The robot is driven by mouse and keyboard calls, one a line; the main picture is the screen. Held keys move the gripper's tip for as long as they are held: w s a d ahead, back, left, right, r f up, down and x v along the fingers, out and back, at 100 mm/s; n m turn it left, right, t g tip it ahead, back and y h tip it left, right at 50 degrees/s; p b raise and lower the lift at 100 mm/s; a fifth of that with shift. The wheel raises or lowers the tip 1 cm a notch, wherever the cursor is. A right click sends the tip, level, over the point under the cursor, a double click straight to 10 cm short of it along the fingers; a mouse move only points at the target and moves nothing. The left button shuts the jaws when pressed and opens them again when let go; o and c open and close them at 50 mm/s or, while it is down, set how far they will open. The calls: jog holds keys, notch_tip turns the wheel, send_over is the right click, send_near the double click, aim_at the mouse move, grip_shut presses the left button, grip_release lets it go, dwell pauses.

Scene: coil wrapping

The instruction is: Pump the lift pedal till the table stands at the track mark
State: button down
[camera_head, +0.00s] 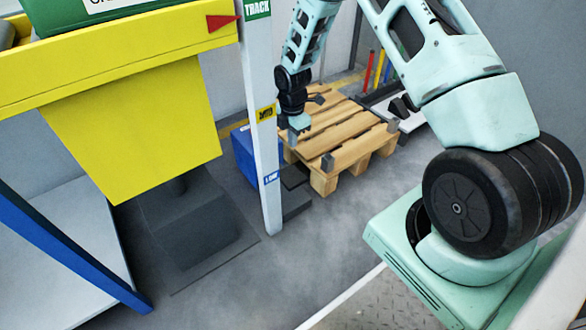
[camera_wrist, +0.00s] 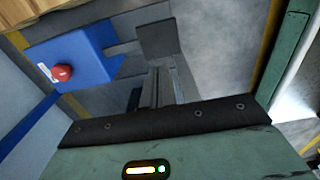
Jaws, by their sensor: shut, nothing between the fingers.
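The lift table (camera_head: 120,55) is yellow and stands high at the upper left, with a red pointer (camera_head: 222,21) on its side. The pointer's tip lies beside the lower part of the green TRACK mark (camera_head: 257,9) on the white post (camera_head: 258,65). The blue pump box (camera_head: 246,150) stands behind the post; in the wrist view it has a red button (camera_wrist: 62,71). A bar runs from it to the dark pedal plate (camera_wrist: 158,38). My gripper (camera_head: 299,128) is shut and empty above the pedal (camera_head: 293,178). Whether it touches the pedal, I cannot tell.
A wooden pallet (camera_head: 345,138) lies just behind and right of my gripper. The post also carries a yellow label (camera_head: 266,113) and a blue LOW label (camera_head: 270,178). A blue-edged frame (camera_head: 70,250) stands at the lower left.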

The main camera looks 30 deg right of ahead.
aim_at(295, 178)
notch_tip(295, 178, down, 14)
jog(key=b, duration=0.8)
jog(key=shift+s+f, duration=0.1)
jog(key=shift+s+f+p, duration=0.15)
jog(key=shift+f+p, duration=0.2)
jog(key=shift+p, duration=0.05)
jog(key=shift+s+f+p, duration=0.25)
jog(key=shift+f, duration=0.95)
jog(key=shift+s+f+p, duration=0.25)
jog(key=shift+f, duration=0.95)
jog(key=s+r+p, duration=0.3)
jog(key=r+p, duration=0.6)
jog(key=r, duration=0.5)
jog(key=shift+r, duration=0.25)
